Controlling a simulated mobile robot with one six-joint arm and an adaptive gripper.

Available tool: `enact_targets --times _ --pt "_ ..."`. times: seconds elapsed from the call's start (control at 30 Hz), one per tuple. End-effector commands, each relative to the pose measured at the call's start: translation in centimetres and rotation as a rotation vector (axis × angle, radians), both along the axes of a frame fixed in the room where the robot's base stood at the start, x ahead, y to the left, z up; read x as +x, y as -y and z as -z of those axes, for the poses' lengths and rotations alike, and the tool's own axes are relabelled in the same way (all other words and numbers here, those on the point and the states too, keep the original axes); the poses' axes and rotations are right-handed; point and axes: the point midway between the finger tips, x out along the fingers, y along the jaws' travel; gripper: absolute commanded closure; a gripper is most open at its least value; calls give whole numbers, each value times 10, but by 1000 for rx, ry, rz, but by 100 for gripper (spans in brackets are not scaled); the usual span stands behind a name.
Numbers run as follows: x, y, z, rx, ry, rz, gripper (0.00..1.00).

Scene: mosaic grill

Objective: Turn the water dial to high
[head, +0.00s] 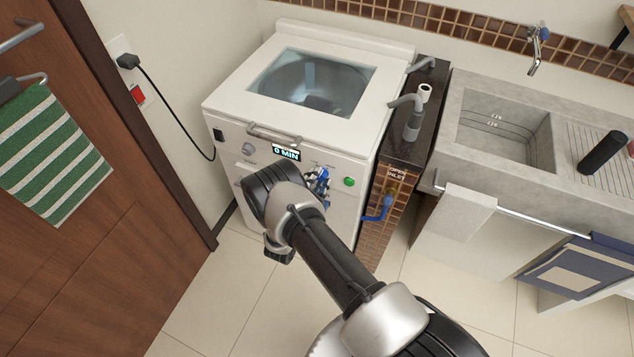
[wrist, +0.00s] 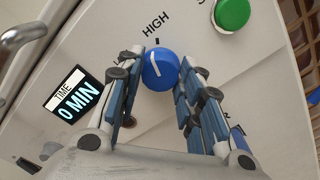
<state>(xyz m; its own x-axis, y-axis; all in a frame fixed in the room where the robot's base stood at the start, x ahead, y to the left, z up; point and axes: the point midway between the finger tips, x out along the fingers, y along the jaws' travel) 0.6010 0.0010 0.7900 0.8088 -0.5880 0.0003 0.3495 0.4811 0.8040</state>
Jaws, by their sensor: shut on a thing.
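The water dial (wrist: 159,68) is a round blue knob with a white line on the white front panel of the washing machine (head: 230,95). The word HIGH (wrist: 155,24) and a small tick are printed just above it in the wrist view. The white line lies on the dial's left part, slanting near the tick; I cannot tell its exact setting. My gripper (wrist: 160,75) is shut on the dial, one finger at each side. In the head view my gripper (head: 318,185) is at the panel and the dial is hard to make out.
A green button (head: 349,182) is right of the dial. A display (head: 286,153) reading 0 MIN and a grey knob (head: 248,149) are to the left. A blue-handled inlet valve (head: 383,208) sticks out at right. A sink (head: 510,135) is farther right; floor in front is clear.

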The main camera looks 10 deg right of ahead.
Motion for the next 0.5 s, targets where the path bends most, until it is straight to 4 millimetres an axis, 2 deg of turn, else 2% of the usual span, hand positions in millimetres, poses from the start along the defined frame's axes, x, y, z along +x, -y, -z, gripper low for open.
enact_targets --times 0.2,0.5 --pt "0 0 1 124 88 0 90" --pt "0 0 1 222 159 0 90"
